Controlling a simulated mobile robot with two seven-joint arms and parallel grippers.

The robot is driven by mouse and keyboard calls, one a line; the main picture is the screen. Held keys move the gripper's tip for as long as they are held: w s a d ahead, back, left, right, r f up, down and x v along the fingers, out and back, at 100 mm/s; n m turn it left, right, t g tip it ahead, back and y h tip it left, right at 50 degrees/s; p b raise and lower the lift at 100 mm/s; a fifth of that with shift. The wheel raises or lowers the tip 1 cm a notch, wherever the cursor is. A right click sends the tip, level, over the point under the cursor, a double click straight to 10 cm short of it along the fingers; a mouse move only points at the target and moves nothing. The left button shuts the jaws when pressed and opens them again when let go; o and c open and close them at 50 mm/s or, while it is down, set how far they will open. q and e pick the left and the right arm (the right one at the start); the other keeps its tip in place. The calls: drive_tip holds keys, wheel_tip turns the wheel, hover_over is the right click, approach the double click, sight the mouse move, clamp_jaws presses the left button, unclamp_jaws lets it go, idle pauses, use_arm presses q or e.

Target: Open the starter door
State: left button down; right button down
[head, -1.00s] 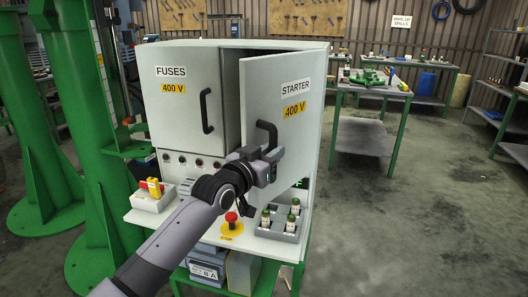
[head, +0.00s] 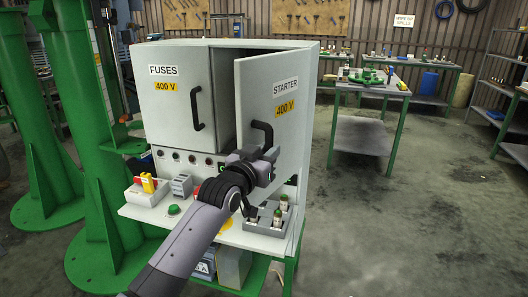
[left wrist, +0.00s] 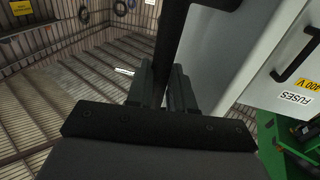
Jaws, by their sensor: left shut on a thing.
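The starter door (head: 287,63) is the right door of the grey cabinet, marked STARTER and 400 V. It stands ajar, its left edge swung out from the cabinet with a dark gap beside the fuses door. Its black handle (head: 268,128) is upright near that left edge. My left gripper (head: 264,160) is shut on the lower part of this handle and hides it there. In the left wrist view the handle (left wrist: 171,45) runs down between the fingers (left wrist: 165,88). My right gripper is not in view.
The fuses door (head: 168,115) looks shut, with its own black handle (head: 197,108). Below, the cabinet's ledge (head: 245,240) carries a grey tray (head: 262,222) with green-topped parts and a control box (head: 145,195). Open floor lies to the right, with a green-legged table (head: 372,90) behind.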

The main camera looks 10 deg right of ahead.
use_arm(q)
drive_tip(key=shift+d+r, duration=0.2)
drive_tip(key=shift+r, duration=0.5)
drive_tip(key=c, duration=1.2)
unclamp_jaws()
drive_tip(key=shift+d+f, duration=0.1)
drive_tip(key=shift+o, duration=0.6)
drive_tip(key=shift+w+d+f, duration=0.3)
drive_tip(key=shift+w+f, duration=0.1)
drive_tip(key=shift+f, duration=0.05)
drive_tip(key=v, duration=0.7)
drive_tip(key=shift+a, duration=0.15)
drive_tip(key=shift+s, duration=0.15)
